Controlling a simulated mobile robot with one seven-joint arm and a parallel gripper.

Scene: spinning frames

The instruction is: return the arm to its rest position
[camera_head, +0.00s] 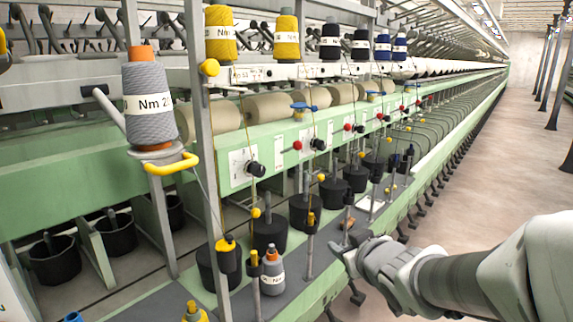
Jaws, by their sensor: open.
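My arm reaches in from the lower right of the head view, over the aisle beside the green spinning frame (150,225). My gripper (337,248) is at the left end of the arm, near the front edge of the machine. It is open, and no object shows between its fingers. A grey bobbin (272,272) with an orange top and a label stands on the dark ledge to the left of my gripper, apart from it.
A grey yarn cone (150,105) labelled Nm sits on a holder with a yellow handle (172,165) at the upper left. Yellow, black and blue cones line the top rail. Black pots (270,234) and thin rods stand along the ledge. The aisle floor (490,150) at right is clear.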

